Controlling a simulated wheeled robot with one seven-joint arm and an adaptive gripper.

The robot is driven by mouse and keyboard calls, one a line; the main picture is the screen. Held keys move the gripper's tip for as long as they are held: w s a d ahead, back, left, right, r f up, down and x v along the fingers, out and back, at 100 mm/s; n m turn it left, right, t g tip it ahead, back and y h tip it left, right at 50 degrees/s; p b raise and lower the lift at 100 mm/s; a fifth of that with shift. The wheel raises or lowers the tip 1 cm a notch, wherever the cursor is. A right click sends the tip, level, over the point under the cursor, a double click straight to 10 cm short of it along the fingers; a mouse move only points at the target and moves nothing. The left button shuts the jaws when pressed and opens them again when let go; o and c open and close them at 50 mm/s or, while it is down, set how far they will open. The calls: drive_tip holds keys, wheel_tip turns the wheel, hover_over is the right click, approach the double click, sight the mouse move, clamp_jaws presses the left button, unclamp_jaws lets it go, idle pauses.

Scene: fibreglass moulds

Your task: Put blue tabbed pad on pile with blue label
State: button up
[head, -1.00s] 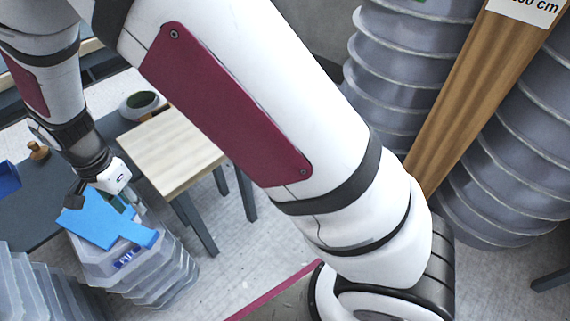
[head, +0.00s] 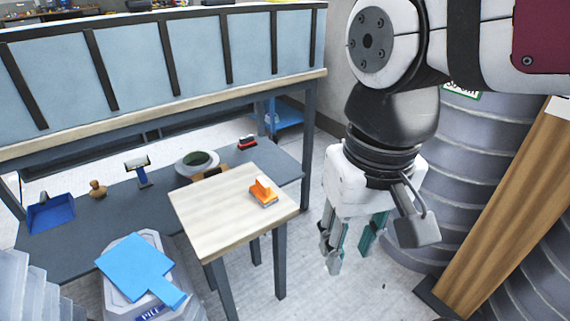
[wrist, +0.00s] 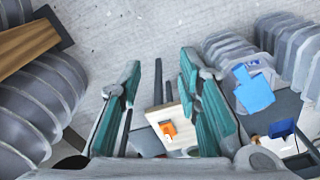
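The blue tabbed pad (head: 134,266) lies flat on top of a pile of translucent moulds (head: 150,241) at the lower left of the head view, its tab pointing to the lower right. A blue label (head: 150,314) shows on that pile below the pad, partly cut off by the frame edge. The pad also shows in the wrist view (wrist: 254,90), on its pile at the right. My gripper (head: 345,245) is to the right of the small wooden table, well away from the pad. Its fingers are apart and nothing is between them in the wrist view (wrist: 158,92).
The wooden table (head: 215,215) holds an orange tool (head: 263,191). A dark bench (head: 110,207) behind carries a blue dustpan (head: 50,213) and a round green-centred bowl (head: 197,161). Tall grey mould stacks (head: 465,150) and a plank (head: 510,215) stand at right.

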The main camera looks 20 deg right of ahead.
drive_tip(key=shift+n, duration=0.7)
drive_tip(key=s, duration=0.1)
drive_tip(key=s+d, duration=0.1)
drive_tip(key=s, duration=0.3)
drive_tip(key=shift+s+d+f, duration=0.25)
drive_tip(key=shift+f, duration=0.15)
